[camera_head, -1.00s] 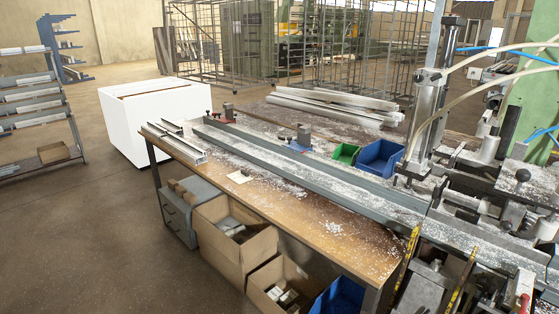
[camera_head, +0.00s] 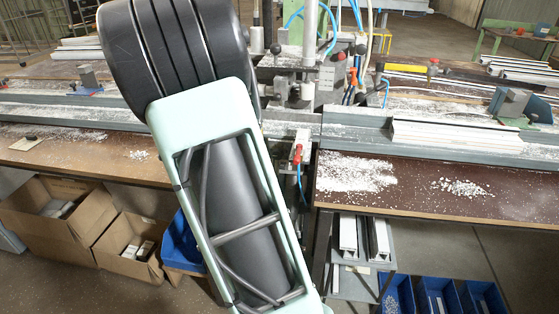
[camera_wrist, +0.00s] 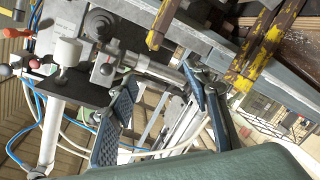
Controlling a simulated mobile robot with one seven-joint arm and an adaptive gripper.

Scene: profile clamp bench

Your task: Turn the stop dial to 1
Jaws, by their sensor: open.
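I cannot pick out the stop dial or its numbers with certainty in either view. The clamp machine (camera_head: 310,70) stands mid-bench in the head view, partly hidden by my arm. In the wrist view, its dark plate carries a white cylinder (camera_wrist: 67,52), a round grey knob (camera_wrist: 100,23) and a red knob (camera_wrist: 33,63). My gripper (camera_wrist: 160,82) is open and empty in the wrist view, its two fingers apart near the machine's parts. My gripper is not visible in the head view.
The right bench top (camera_head: 420,200) has white chips and a pale profile (camera_head: 455,134) on its rail. A blue stop with a grey block (camera_head: 515,103) stands at the far right. Cardboard boxes (camera_head: 85,220) and blue bins (camera_head: 440,292) sit below. Yellow-black bars (camera_wrist: 265,40) cross the wrist view.

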